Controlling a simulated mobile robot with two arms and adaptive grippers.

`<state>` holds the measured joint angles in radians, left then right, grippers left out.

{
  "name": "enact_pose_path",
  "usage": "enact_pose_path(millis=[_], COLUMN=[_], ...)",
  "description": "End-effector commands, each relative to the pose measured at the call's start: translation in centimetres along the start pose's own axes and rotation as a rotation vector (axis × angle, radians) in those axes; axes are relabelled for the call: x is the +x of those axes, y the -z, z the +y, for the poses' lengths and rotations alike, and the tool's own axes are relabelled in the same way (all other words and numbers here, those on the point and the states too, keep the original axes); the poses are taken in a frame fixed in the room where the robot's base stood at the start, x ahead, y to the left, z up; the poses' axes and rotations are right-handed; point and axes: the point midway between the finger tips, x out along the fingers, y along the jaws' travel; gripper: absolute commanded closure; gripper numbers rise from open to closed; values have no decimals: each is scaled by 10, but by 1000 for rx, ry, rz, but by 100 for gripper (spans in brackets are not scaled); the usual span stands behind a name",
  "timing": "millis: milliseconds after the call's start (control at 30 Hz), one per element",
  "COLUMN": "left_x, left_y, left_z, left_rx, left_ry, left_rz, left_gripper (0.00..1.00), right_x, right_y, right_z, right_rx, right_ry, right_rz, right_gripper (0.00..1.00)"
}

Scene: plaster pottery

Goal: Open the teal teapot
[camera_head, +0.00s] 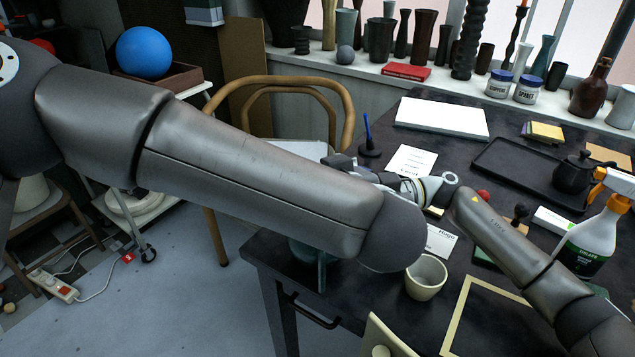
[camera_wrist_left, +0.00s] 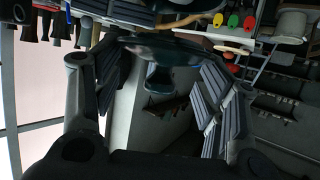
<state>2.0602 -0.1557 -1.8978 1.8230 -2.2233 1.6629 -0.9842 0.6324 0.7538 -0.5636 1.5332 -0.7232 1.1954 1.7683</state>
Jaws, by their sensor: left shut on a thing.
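A dark teal piece (camera_wrist_left: 160,48), by its oval top and small knob-like part most likely the teapot's lid, sits between the fingers of my left gripper (camera_wrist_left: 165,95) in the left wrist view. The fingers are set wide and are shut on it. In the head view only a teal patch (camera_head: 309,252) shows below my left forearm at the table's left edge. It looks like part of the teapot; my arm hides the rest.
A cream cup (camera_head: 426,277) and a pale frame (camera_head: 466,301) stand near the table's front. A black teapot (camera_head: 573,174) sits on a dark tray (camera_head: 519,174) at the right, beside a spray bottle (camera_head: 592,240). A wooden chair (camera_head: 348,118) stands left of the table.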

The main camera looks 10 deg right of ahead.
Motion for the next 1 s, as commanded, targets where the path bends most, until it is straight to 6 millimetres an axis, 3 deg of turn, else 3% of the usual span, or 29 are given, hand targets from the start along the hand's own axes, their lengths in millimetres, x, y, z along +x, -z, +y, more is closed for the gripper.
enact_pose_path(millis=[167, 400, 433, 533, 1000], left_x=[-10, -11, -11, -11, -11], left_y=[20, 22, 22, 22, 22], left_z=[0, 0, 0, 0, 0], left_rx=[-1, -1, 0, 0, 0], left_ry=[-1, -1, -1, -1, -1], left_rz=[1, -1, -1, -1, -1], left_gripper=[63, 63, 63, 63, 63], right_x=[0, 0, 0, 0, -4], right_y=[-1, 0, 0, 0, 0], right_z=[0, 0, 0, 0, 0], right_rx=[-2, -2, -2, -1, -1], right_ry=[-2, -1, -1, -1, -1], right_rz=[-1, -1, -1, -1, -1], right_gripper=[61, 61, 14, 1, 0])
